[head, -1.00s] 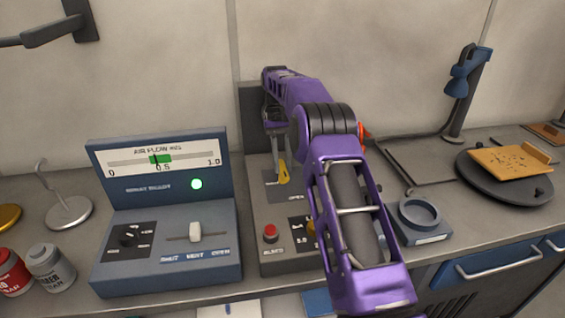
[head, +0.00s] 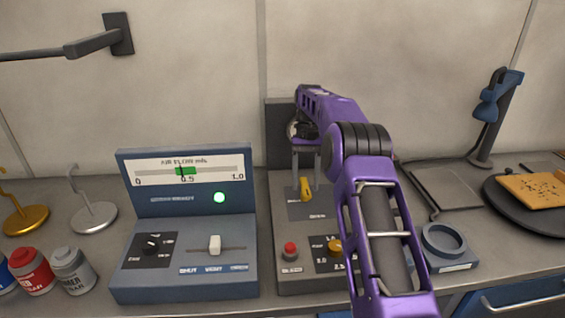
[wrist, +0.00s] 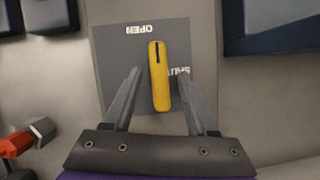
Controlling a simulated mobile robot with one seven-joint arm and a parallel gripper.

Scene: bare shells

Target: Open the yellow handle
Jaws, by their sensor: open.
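The yellow handle (head: 306,189) stands on a dark label plate on the grey control box under my arm. In the wrist view the yellow handle (wrist: 158,75) points nearly straight up the picture, on a plate (wrist: 118,68) marked OPEN at the top and SHUT at the right. My gripper (head: 306,180) reaches down over it from above. In the wrist view my gripper (wrist: 160,85) is open, with one finger on each side of the handle's near part. A gap shows on the left; the right finger is closer. Whether either finger touches the handle I cannot tell.
A blue air-flow console (head: 187,225) with a lit green lamp and a white slider stands left of the control box (head: 285,230). A red button (head: 290,250) and a yellow knob (head: 334,246) sit nearer the front. A round holder (head: 444,241) stands at the right.

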